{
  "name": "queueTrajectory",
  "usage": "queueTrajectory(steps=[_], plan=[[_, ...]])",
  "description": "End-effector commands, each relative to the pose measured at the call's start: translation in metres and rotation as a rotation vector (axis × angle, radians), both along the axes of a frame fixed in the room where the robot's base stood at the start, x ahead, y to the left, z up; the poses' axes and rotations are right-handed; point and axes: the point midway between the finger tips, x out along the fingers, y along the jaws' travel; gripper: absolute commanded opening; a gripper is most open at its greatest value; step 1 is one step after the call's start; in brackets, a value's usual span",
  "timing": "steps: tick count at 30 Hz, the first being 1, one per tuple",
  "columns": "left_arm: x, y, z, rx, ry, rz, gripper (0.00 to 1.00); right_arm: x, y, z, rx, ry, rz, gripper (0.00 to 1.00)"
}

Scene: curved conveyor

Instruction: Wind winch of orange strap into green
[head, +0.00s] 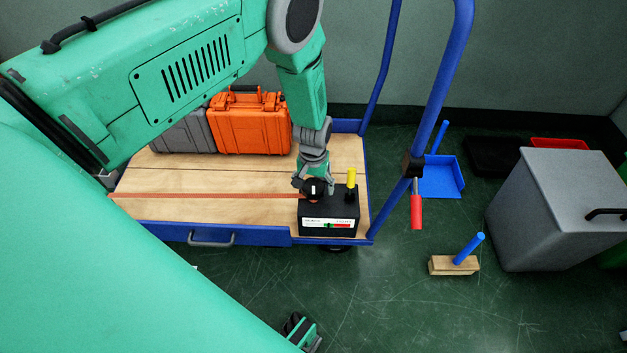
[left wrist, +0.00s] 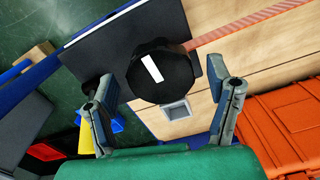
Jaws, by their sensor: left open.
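The winch is a black box (head: 329,208) at the right front corner of the cart's wooden deck. A black round knob (head: 314,189) with a white mark sits on its top. A flat orange strap (head: 210,196) runs from it leftward across the deck and looks straight. A white gauge (head: 329,224) on its front has green and red bands; its reading is too small to tell. My left gripper (head: 313,183) is open above the knob. In the left wrist view its fingers (left wrist: 158,78) stand either side of the knob (left wrist: 160,75), apparently apart from it.
A yellow peg (head: 351,178) stands on the winch beside the knob. Orange (head: 249,125) and grey (head: 184,134) cases stand at the deck's back. The cart's blue handle (head: 437,85) rises at right. A brush (head: 455,264), blue dustpan (head: 441,177) and grey bin (head: 545,215) are on the floor.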

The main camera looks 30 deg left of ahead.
Motion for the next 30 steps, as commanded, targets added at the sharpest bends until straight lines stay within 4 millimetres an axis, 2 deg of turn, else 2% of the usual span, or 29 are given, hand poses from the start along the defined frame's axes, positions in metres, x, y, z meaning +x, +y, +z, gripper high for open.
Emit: queueTrajectory(steps=[9,15,21,30], plan=[[0.001,0.0,0.066,0.0,-0.002,0.0,0.74,0.0,0.0,0.0,0.0,-0.001,0.0,0.0],[0.001,0.0,0.098,0.0,0.0,-0.001,0.74,0.0,0.0,0.0,0.0,0.0,0.0,0.0],[0.0,0.0,0.109,-0.001,0.002,-0.001,0.74,0.0,0.0,0.0,0.0,0.0,0.0,0.0],[0.0,0.0,0.109,-0.001,0.002,-0.001,0.74,0.002,0.0,-0.001,0.0,0.002,0.0,0.0]])
